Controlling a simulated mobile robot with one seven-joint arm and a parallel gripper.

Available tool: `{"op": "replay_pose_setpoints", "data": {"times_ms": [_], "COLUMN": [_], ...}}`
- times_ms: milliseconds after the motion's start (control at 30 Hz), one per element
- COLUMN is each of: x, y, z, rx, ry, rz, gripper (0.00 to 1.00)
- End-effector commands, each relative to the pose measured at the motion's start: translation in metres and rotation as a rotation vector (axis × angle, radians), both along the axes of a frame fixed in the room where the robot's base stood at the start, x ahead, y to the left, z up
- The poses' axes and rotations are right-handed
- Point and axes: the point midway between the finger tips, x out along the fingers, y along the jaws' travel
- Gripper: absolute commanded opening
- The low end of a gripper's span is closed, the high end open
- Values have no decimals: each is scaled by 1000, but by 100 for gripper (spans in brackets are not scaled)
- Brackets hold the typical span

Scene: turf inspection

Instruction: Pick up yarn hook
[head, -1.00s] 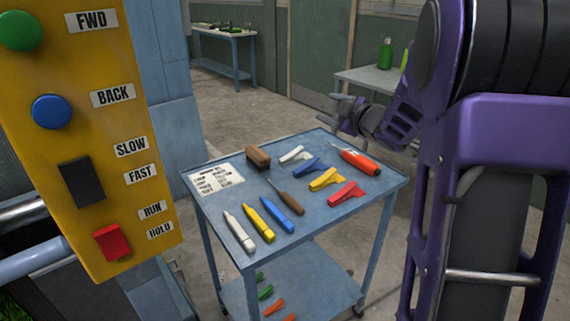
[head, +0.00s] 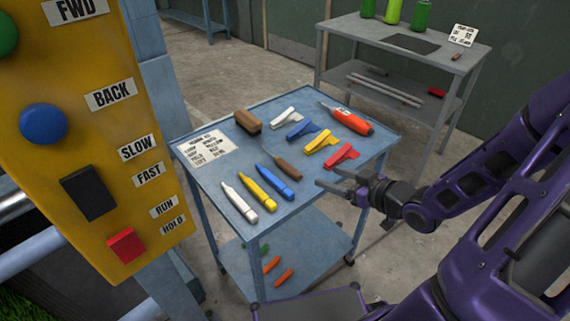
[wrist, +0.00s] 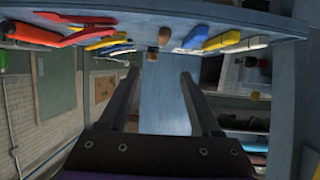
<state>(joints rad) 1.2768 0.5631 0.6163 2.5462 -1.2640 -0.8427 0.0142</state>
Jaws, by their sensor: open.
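The yarn hook (head: 288,163) lies on the blue cart's top (head: 225,185), between the blue marker and the colored clips. It has a brown handle and a thin metal shaft pointing to the back left. My gripper (head: 327,179) is open and empty, at the cart's front right edge, to the right of the hook and apart from it. In the wrist view, the two fingers (wrist: 160,85) are spread with the cart's edge ahead. A brown handle end (wrist: 165,37) shows above them among the tools; it looks like the hook's.
White, yellow and blue markers (head: 272,183) lie left of the hook. White, blue, yellow and red clips (head: 342,156) lie right, with a red tool (head: 347,120) behind. A brush (head: 248,122) and a label card (head: 208,150) lie farther back. A yellow control panel (head: 95,150) stands left.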

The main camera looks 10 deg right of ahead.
Motion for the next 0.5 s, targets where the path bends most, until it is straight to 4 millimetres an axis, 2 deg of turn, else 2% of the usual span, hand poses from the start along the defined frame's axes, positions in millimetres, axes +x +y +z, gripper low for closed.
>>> {"op": "replay_pose_setpoints", "data": {"times_ms": [167, 500], "x": [17, 76], "y": [12, 44], "z": [-11, -39], "rx": [6, 5], "ry": [-1, 0], "rz": [4, 3], "gripper": [65, 65]}}
